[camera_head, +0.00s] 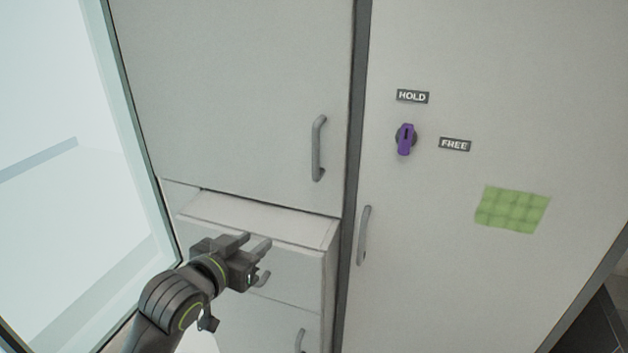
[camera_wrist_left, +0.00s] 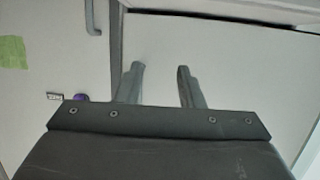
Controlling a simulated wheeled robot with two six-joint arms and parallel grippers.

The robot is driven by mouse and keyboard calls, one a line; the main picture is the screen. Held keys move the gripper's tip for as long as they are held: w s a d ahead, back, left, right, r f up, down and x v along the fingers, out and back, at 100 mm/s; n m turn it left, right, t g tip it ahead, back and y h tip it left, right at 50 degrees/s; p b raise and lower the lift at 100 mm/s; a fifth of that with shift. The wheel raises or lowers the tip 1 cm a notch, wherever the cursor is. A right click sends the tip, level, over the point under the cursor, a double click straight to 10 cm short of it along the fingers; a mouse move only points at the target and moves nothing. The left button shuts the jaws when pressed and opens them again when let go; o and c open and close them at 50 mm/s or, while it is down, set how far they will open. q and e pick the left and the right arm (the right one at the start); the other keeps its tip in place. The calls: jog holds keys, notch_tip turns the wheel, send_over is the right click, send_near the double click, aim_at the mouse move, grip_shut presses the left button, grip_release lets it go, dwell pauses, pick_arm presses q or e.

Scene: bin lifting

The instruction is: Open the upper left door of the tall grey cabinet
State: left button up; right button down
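The upper left door (camera_head: 230,85) of the tall grey cabinet is a flat pale panel and looks shut. Its grey bar handle (camera_head: 318,148) is upright near the door's right edge. My left gripper (camera_head: 258,241) is open and empty, below and left of that handle and apart from it. In the left wrist view, the gripper's two fingers (camera_wrist_left: 160,85) are spread with nothing between them. The door panel (camera_wrist_left: 235,60) shows behind them, and its handle is not visible there. My right gripper is not in view.
A pale drawer-like unit (camera_head: 290,262) sticks out below the door, near my left gripper. The right door has a handle (camera_head: 364,235), a purple knob (camera_head: 405,140), HOLD and FREE labels and a green patch (camera_head: 512,209). A glass pane (camera_head: 60,150) stands at left.

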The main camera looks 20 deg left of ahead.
pick_arm(q)
jog(key=w+d+r+m+t+h, duration=0.1)
jog(key=w+d+r+t+h, duration=0.15)
jog(key=r, duration=0.85)
jog(key=p, duration=0.3)
send_near(314, 152)
jog(key=shift+t, duration=0.25)
jog(key=x, duration=0.9)
jog(key=shift+w+f, duration=0.2)
jog(key=shift+w, duration=0.05)
jog(key=shift+w+d, duration=0.2)
jog(key=shift+w, duration=0.5)
grip_shut()
